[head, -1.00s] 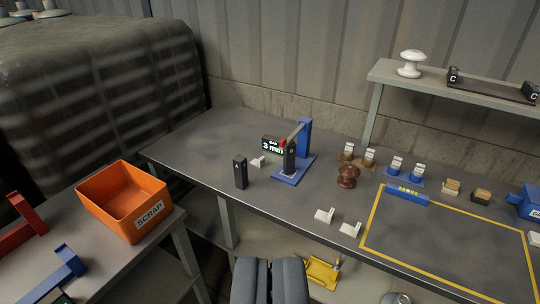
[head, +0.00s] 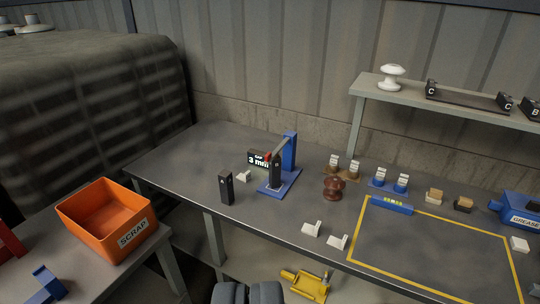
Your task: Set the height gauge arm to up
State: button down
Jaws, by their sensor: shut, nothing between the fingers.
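The height gauge is the blue stand (head: 290,152) on a blue base plate at the back middle of the dark bench. Its grey arm (head: 280,146) reaches from near the top of the blue post down to the left, with a red end (head: 267,156). A black block marked A (head: 275,174) stands on the base plate, close below the arm; I cannot tell if they touch. A black sign (head: 257,159) reading "GAP 3 mm" stands behind. My gripper (head: 248,292) is at the bottom edge, shut and empty, well short of the gauge.
Another black block (head: 226,188) stands left of the gauge, with a small white piece (head: 243,176) between. A brown insulator (head: 333,188) and white pieces (head: 312,229) lie to the right. An orange SCRAP bin (head: 108,220) sits on the left table. A raised shelf (head: 440,108) spans the back right.

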aim_at(269, 156)
jog(key=u, duration=0.05)
jog(key=k, duration=0.55)
jog(key=u, duration=0.6)
jog(key=i, duration=1.6)
jog(key=z, duration=0.5)
